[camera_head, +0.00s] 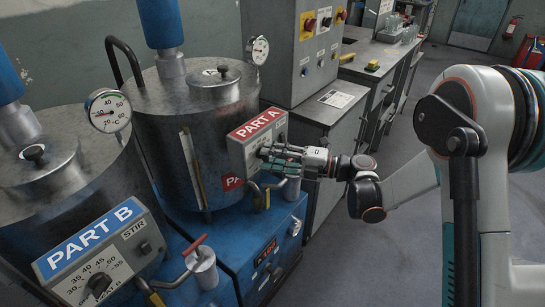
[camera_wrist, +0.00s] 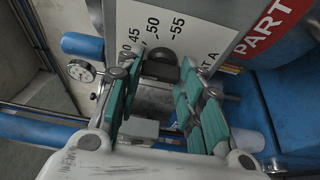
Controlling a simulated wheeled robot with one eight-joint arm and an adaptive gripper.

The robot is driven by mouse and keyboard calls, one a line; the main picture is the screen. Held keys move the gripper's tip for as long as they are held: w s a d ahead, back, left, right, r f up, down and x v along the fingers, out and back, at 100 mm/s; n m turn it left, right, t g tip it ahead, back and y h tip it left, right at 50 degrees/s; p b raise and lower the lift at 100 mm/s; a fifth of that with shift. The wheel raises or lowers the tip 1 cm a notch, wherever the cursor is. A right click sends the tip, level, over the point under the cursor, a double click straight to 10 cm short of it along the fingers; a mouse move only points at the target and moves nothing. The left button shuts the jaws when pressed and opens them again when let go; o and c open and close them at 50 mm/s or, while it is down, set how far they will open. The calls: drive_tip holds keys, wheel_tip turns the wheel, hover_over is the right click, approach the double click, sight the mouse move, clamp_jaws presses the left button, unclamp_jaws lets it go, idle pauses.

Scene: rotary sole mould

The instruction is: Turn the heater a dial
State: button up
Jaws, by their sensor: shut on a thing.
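The Part A control box (camera_head: 241,151) is on the front of the right-hand steel tank, with a red PART A label. My gripper (camera_head: 272,160) is at its face in the head view and hides the heater A dial there. In the wrist view the dial panel (camera_wrist: 213,22) carries printed numbers, with 45, 50 and 55 readable. The dark heater A dial (camera_wrist: 163,71) shows between the tips of my gripper (camera_wrist: 157,80), which is shut on it. Its pointer is not clear.
The Part B box (camera_head: 100,250) with its own heater dial (camera_head: 98,286) is at the lower left. Valve handles (camera_head: 195,246) stick out below the tanks. A grey cabinet (camera_head: 300,50) stands behind. Open floor lies to the right.

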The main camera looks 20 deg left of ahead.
drive_tip(key=m+y, duration=0.1)
drive_tip(key=m, duration=0.2)
drive_tip(key=m+y, duration=0.1)
drive_tip(key=m, duration=0.2)
drive_tip(key=shift+f+t, duration=0.2)
drive_tip(key=shift+t, duration=0.1)
idle(0.4)
drive_tip(key=o, duration=1.1)
drive_tip(key=shift+c, duration=0.2)
drive_tip(key=d+f, duration=0.2)
drive_tip(key=d, duration=0.9)
drive_tip(key=shift+s+d+f, duration=0.15)
drive_tip(key=shift+s+d, duration=0.15)
drive_tip(key=shift+d, duration=0.05)
